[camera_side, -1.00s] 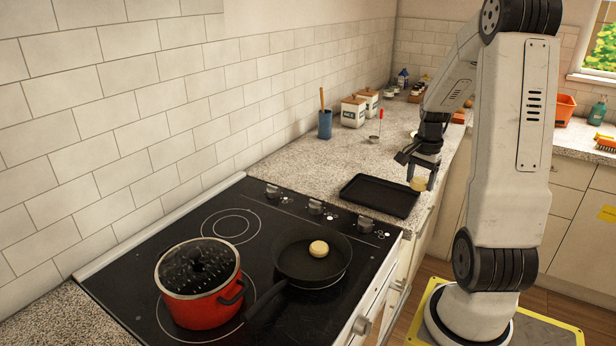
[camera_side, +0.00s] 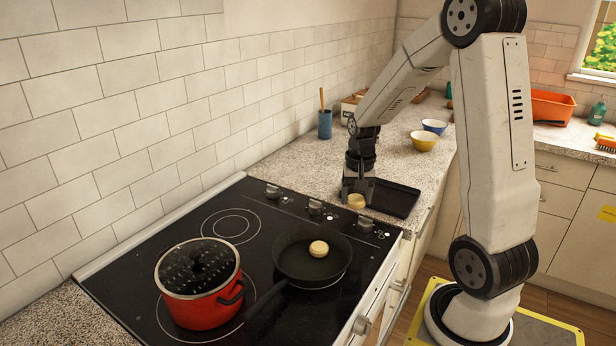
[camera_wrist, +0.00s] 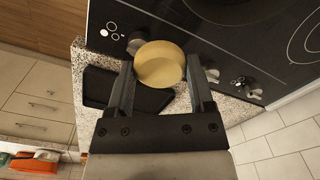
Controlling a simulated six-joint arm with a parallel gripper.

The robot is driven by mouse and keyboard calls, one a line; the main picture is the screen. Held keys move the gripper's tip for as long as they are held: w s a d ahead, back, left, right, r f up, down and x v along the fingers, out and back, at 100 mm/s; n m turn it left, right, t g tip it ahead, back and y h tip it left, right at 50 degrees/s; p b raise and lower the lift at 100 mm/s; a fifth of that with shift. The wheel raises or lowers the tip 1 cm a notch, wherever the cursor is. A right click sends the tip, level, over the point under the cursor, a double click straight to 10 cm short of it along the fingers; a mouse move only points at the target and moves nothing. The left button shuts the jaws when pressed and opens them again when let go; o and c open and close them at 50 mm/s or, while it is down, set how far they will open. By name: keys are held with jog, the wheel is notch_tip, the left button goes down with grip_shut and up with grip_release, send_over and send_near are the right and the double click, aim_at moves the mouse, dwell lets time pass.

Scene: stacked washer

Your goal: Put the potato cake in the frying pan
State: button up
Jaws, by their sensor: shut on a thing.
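A round yellow potato cake (camera_side: 356,201) is held between the fingers of my gripper (camera_side: 357,194), above the near end of the black tray. The wrist view shows the same cake (camera_wrist: 159,64) between both fingers of my gripper (camera_wrist: 160,75). The black frying pan (camera_side: 290,262) sits on the hob's front right, left of and nearer the camera than my gripper. A second potato cake (camera_side: 319,248) lies in the pan.
A red lidded pot (camera_side: 205,309) stands on the hob, left of the pan. The black tray (camera_side: 398,199) lies on the counter behind the hob. Hob knobs (camera_side: 315,207) line the hob's edge. Blue (camera_side: 434,126) and yellow (camera_side: 423,141) bowls and a blue utensil holder (camera_side: 325,124) stand farther back.

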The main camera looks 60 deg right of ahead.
aim_at(303, 271)
jog(key=w+a+f+n, duration=0.1)
jog(key=w+a+n, duration=0.1)
jog(key=a+n, duration=0.45)
jog(key=w+a+f+n, duration=0.1)
jog(key=w+a+n, duration=0.2)
jog(key=a, duration=0.7)
jog(key=shift+s+d+f, duration=0.1)
jog(key=shift+d+f, duration=0.05)
jog(key=shift+f, duration=4)
jog(key=shift+f, duration=0.1)
jog(key=o, duration=1)
jog(key=shift+d+r, duration=0.1)
jog(key=shift+r, duration=6.05)
